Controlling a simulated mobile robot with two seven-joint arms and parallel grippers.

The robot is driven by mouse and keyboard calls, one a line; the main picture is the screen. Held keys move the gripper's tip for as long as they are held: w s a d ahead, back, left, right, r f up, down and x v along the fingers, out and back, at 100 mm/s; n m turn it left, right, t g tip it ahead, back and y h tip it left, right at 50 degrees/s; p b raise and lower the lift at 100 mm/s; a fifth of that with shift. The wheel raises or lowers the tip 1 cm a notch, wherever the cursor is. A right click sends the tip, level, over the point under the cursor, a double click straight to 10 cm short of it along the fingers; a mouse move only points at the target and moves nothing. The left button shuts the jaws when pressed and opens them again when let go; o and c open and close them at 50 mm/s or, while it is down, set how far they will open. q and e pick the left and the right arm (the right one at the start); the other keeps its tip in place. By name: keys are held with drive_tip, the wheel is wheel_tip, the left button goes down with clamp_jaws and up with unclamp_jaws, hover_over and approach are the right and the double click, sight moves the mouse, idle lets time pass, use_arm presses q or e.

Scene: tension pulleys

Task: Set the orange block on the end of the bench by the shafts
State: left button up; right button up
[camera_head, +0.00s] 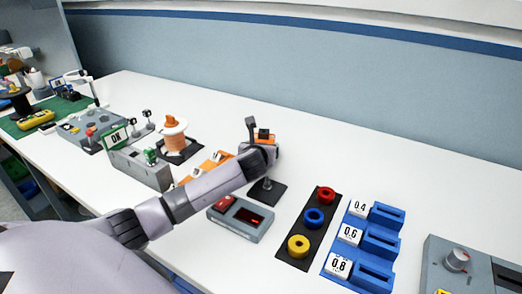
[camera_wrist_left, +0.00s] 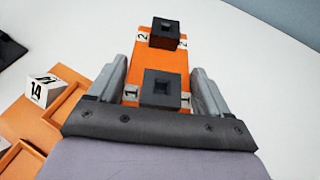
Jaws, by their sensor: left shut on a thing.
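The orange block (camera_wrist_left: 175,75) is a long bar with two black square sockets on top and white tags marked 1 and 2. My left gripper (camera_wrist_left: 162,88) is shut on it, one finger on each long side near the tag 1 end. In the head view, my left arm reaches in from the left, with the left gripper (camera_head: 262,152) over the middle of the bench (camera_head: 330,150). Only a bit of the orange block (camera_head: 265,142) shows there, beyond the gripper. I cannot tell its height above the bench. My right gripper is not in view. I cannot clearly identify the shafts.
A black plate with a post (camera_head: 267,189) and a grey box with a red button (camera_head: 240,217) are near the gripper. An orange tray (camera_head: 205,168) is partly behind my arm. Coloured rings (camera_head: 319,195) and blue holders (camera_head: 375,240) stand right. The back right bench is clear.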

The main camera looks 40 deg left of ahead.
use_arm(q)
drive_tip(key=shift+f, duration=0.35)
drive_tip(key=shift+f, duration=0.1)
drive_tip(key=o, duration=1.2)
drive_tip(key=shift+f, duration=0.1)
drive_tip(key=shift+o, duration=0.6)
